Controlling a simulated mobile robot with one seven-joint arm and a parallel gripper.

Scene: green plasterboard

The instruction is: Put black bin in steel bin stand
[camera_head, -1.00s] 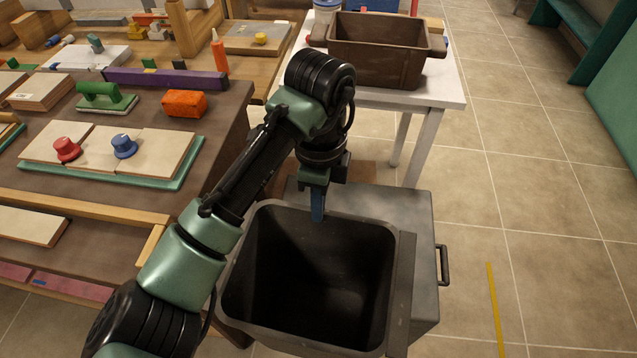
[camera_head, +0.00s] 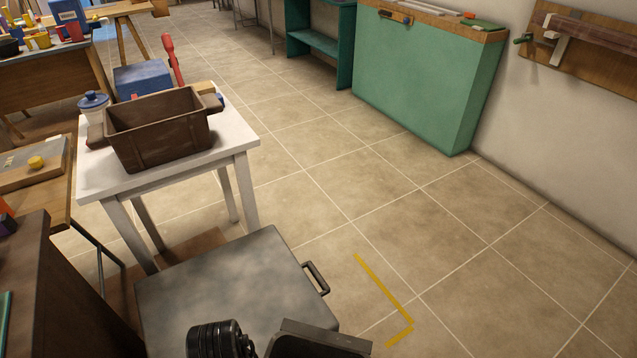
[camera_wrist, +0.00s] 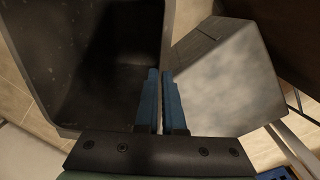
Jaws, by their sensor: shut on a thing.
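The black bin (camera_head: 318,345) shows only its rim at the bottom edge of the head view. In the wrist view the dark, empty inside of the bin (camera_wrist: 95,60) fills the left. My gripper (camera_wrist: 160,75) has its blue fingers close together at the bin's near wall, shut on its rim. A grey metal box with a side handle (camera_head: 235,290), which looks like the steel bin stand, is just beyond and left of the bin. It also shows right of the fingers in the wrist view (camera_wrist: 230,75). Its front and the bin's underside are hidden.
A white table (camera_head: 235,140) with a brown tub (camera_head: 160,135) stands behind the grey box. A dark workbench (camera_head: 50,290) is at the left edge. Yellow tape (camera_head: 385,290) marks the floor at right. The tiled floor there is clear up to a green cabinet (camera_head: 425,75).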

